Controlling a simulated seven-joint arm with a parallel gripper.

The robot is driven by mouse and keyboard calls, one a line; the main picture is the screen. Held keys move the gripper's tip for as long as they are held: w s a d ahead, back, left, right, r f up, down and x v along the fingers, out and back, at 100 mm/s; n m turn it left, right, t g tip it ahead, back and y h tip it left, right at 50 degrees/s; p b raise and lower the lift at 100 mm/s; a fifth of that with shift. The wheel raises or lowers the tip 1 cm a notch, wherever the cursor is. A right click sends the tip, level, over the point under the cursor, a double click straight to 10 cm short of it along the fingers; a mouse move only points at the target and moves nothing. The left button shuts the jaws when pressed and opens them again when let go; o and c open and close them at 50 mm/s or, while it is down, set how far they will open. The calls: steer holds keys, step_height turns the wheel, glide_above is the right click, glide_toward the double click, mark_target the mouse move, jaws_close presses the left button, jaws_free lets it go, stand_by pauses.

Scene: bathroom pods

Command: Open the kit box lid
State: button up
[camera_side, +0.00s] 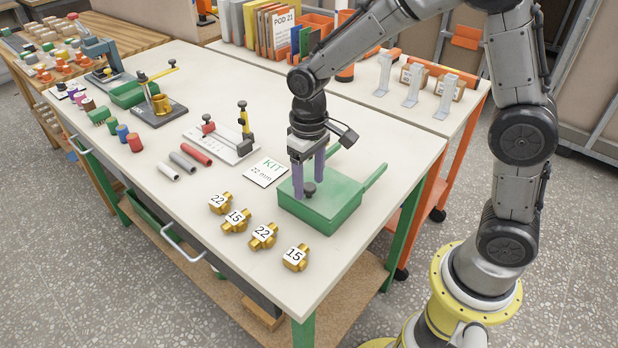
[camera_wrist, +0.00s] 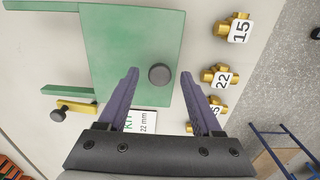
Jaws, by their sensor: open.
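The green kit box (camera_side: 335,219) stands near the table's right end, and its flat green lid (camera_wrist: 125,45) lies closed on top. A dark round knob (camera_side: 309,189) stands up from the lid and also shows in the wrist view (camera_wrist: 159,75). My gripper (camera_side: 308,191) points down over the lid with its purple fingers open. In the wrist view the knob lies between the two fingertips (camera_wrist: 160,76), with gaps on both sides. I cannot tell whether the fingertips touch the lid. The "KIT 22 mm" card (camera_side: 265,172) lies left of the box.
Several brass fittings (camera_side: 235,220) labelled 22 and 15 lie in front of the box. Green bars (camera_side: 376,177) reach out from its back side. Red and grey tubes (camera_side: 195,153) lie to the left.

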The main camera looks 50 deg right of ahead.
jaws_close()
stand_by(1.3)
